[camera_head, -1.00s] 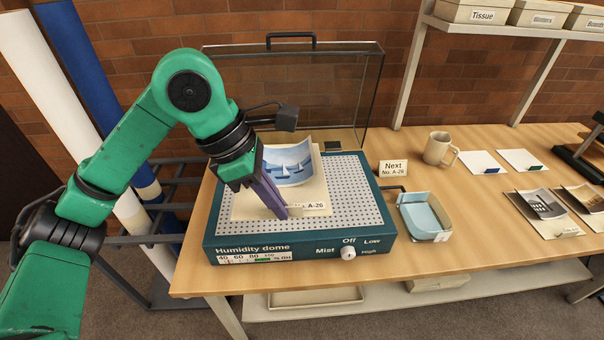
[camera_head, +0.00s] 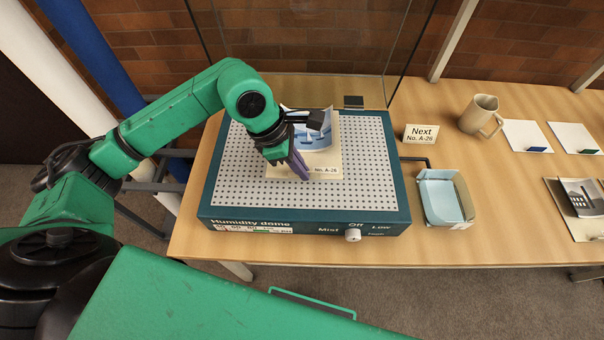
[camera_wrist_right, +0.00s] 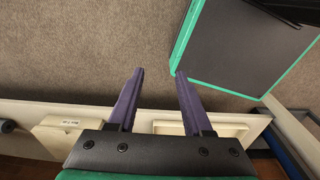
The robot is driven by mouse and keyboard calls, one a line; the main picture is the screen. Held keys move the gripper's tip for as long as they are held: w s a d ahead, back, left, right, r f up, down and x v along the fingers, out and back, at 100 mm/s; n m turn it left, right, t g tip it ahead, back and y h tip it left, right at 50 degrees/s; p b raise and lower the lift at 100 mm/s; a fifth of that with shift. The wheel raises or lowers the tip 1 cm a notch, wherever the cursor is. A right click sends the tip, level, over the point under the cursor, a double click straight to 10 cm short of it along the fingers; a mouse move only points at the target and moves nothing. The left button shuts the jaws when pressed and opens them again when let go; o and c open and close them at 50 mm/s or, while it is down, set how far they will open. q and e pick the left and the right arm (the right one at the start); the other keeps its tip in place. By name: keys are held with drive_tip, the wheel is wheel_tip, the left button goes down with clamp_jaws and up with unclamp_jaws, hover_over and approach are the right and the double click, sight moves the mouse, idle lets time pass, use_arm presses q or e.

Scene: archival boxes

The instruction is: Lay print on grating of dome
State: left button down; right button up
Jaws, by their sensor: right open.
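The print No. A-26 (camera_head: 328,158) is a curled boat picture on a cream mount. It is over the back, middle-to-right part of the perforated grating (camera_head: 240,170) of the humidity dome (camera_head: 300,222); I cannot tell whether it touches. My left gripper (camera_head: 303,172) is shut on the mount's front edge beside its label, its fingers partly covering the mount. The clear lid (camera_head: 300,45) stands open behind the base, its top out of view. In the right wrist view, my right gripper (camera_wrist_right: 160,75) is open and empty, over floor and a table edge.
A "Next No. A-26" card (camera_head: 420,133), a mug (camera_head: 480,115) and a blue-lined tray (camera_head: 442,198) stand right of the dome. White cards (camera_head: 527,136) and a dark photo (camera_head: 580,197) lie farther right. A dome knob (camera_head: 353,235) faces front.

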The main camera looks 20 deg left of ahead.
sight(297, 177)
use_arm(q)
wheel_tip(297, 177, down, 6)
drive_tip(key=shift+r+p, duration=0.15)
drive_tip(key=shift+p, duration=0.4)
drive_tip(key=shift+w+f+b, duration=0.15)
drive_tip(key=shift+f+b, duration=0.15)
drive_tip(key=shift+f, duration=0.05)
drive_tip(key=c, duration=1.1)
unclamp_jaws()
drive_tip(key=shift+r, duration=0.1)
drive_tip(key=shift+o, duration=0.2)
use_arm(e)
drive_tip(key=shift+w+a+r, duration=0.15)
drive_tip(key=shift+w+r, duration=0.5)
drive_tip(key=shift+w, duration=0.25)
